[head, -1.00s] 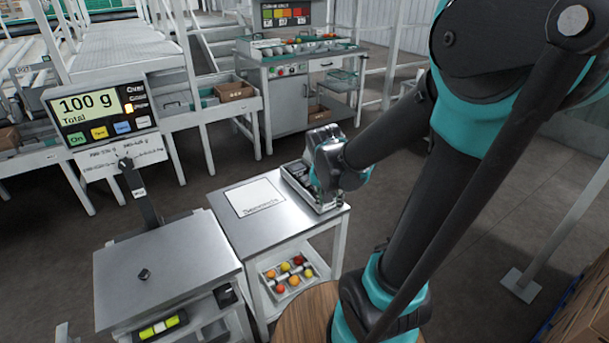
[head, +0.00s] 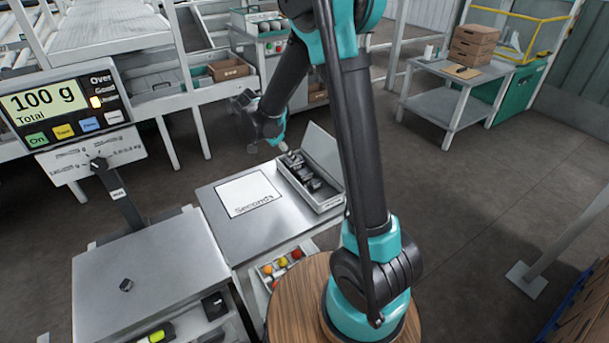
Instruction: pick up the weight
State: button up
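A small dark weight (head: 126,285) stands on the bare metal platform of the scale (head: 150,262) at lower left. The scale's display (head: 50,105) reads 100 g. Several more dark weights (head: 303,172) sit in the open grey case (head: 322,198) on the bench to the right.
A white "Seconds" card (head: 248,194) lies on the metal bench (head: 222,235) beside the case. A round wooden top (head: 290,292) is beside my arm's base. A cart with brown boxes (head: 474,48) stands far right.

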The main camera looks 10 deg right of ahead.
aim_at(305, 171)
jog(key=x, duration=1.2)
jog(key=shift+s+d+f, duration=0.1)
jog(key=shift+d+f, duration=0.05)
jog(key=shift+f, duration=0.2)
grip_shut()
